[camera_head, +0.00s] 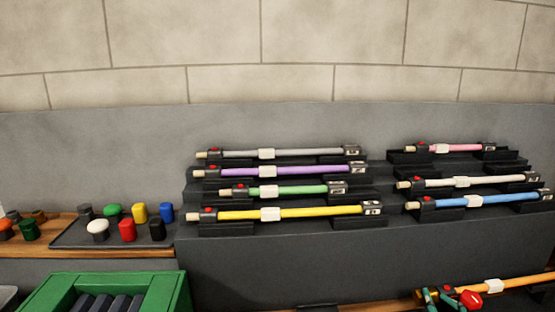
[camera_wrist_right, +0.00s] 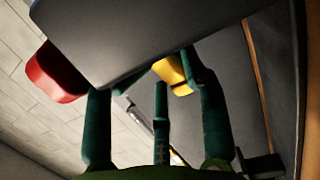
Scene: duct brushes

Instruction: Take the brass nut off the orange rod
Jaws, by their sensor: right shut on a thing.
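The orange rod (camera_head: 525,281) lies at the bottom right of the head view, with a white band (camera_head: 494,286) around it. A dark grey end block (camera_wrist_right: 130,30) with a red knob (camera_head: 470,299) is at its left end; the knob also shows in the right wrist view (camera_wrist_right: 52,75). My right gripper (camera_head: 438,297) has its teal fingers at this end. In the wrist view the fingers close around a yellow piece, seemingly the brass nut (camera_wrist_right: 174,74), beside the grey block. The fingers hide part of it, and I cannot tell how it sits on the end. My left gripper is not in view.
Several coloured rods, such as the yellow rod (camera_head: 300,212) and blue rod (camera_head: 495,200), lie on dark stepped racks behind. At left, a dark tray (camera_head: 75,240) holds coloured caps, and a green crate (camera_head: 170,290) stands in front. A stone wall rises behind.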

